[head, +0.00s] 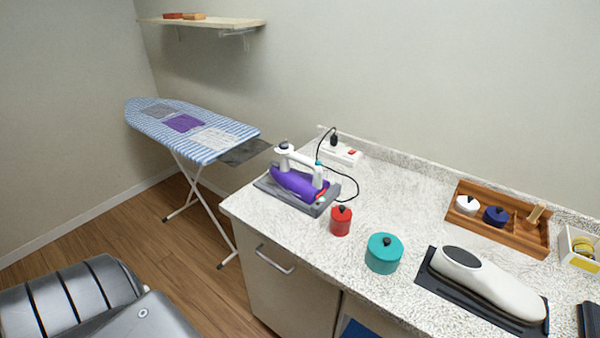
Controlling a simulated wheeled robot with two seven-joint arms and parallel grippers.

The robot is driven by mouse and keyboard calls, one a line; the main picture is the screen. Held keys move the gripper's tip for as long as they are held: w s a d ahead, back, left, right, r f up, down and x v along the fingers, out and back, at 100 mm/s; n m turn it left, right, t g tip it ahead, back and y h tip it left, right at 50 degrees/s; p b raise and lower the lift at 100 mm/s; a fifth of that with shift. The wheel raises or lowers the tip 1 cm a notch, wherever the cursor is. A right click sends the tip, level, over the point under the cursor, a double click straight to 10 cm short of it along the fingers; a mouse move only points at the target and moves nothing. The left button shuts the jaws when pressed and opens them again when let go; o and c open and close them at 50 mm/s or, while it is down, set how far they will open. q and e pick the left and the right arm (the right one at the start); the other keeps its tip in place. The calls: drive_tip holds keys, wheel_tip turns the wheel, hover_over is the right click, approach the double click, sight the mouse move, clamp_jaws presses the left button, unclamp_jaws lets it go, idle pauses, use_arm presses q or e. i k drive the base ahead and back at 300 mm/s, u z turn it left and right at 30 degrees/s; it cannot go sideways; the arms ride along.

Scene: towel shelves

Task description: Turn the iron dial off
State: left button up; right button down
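A purple and white iron (295,180) rests on a grey stand (268,192) at the left end of the speckled counter. A dark knob (284,145) shows on top near its handle; I cannot read its setting. A black cord runs from the iron to a white power strip (345,155) with a red switch, against the wall. Neither of my grippers shows in the head view. A grey piece of my own body fills the lower left corner.
A red canister (341,220) and a teal canister (383,253) stand in front of the iron. A white device (490,280) lies on a black mat. A wooden tray (520,238) is at right. A striped ironing board (185,128) stands left, under a shelf (205,21).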

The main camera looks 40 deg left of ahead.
sight(284, 145)
drive_tip(key=z, duration=2.45)
drive_tip(key=k, duration=2.25)
drive_tip(key=u, duration=1.25)
